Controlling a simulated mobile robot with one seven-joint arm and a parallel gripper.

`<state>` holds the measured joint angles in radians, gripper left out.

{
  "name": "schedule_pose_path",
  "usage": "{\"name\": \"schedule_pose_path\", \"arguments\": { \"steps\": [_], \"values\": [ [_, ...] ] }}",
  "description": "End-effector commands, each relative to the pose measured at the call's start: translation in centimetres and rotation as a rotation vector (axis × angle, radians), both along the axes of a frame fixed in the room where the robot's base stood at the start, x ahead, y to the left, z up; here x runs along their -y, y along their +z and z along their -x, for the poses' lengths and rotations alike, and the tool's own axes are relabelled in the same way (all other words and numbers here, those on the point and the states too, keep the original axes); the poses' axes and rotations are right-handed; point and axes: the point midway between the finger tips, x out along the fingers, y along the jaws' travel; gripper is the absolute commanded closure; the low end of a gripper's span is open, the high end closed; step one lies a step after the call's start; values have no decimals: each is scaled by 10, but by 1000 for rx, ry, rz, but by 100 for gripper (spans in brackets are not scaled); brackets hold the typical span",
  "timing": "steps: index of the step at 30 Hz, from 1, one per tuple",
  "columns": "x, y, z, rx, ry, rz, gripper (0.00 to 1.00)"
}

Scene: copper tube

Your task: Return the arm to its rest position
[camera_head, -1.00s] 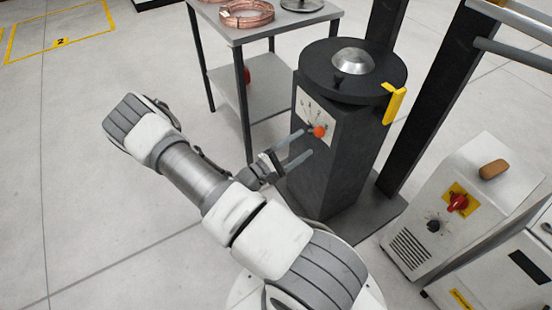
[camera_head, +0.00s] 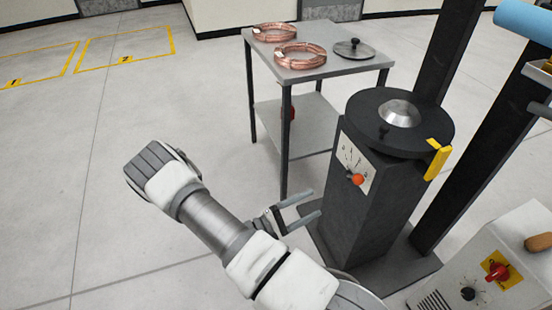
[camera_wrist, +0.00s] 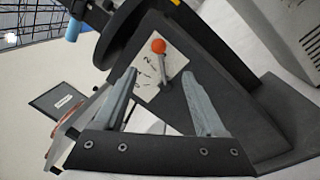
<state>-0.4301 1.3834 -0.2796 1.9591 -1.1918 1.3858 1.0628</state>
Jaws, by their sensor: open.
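My gripper (camera_head: 306,208) is open and empty in the head view, its two grey fingers pointing right toward the dark machine pedestal (camera_head: 362,215). In the wrist view the fingers (camera_wrist: 165,95) are spread wide, with the pedestal's white dial plate (camera_wrist: 158,75) and orange-tipped lever (camera_wrist: 158,46) showing between and beyond them. The orange knob (camera_head: 358,180) is also on the pedestal's front in the head view, apart from the fingers. My arm is bent, with its elbow out to the left.
A grey table (camera_head: 310,68) behind holds two copper coils (camera_head: 300,55) and a round lid (camera_head: 353,49). The pedestal carries a black turntable (camera_head: 372,118) with a yellow handle (camera_head: 437,160). A control box (camera_head: 500,250) stands at right. The floor at left is clear.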

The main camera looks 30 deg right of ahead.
Motion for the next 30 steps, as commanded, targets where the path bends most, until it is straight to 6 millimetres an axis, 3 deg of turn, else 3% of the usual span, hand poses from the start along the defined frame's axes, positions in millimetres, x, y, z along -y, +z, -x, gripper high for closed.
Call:
{"name": "schedule_pose_path", "arguments": {
  "steps": [5,10,30],
  "values": [
    [0,1,0,2,-3,-3,27],
    [-4,15,1,31,-64,-53,27],
    [-56,125,31,271,-461,-660,27]
  ]
}}
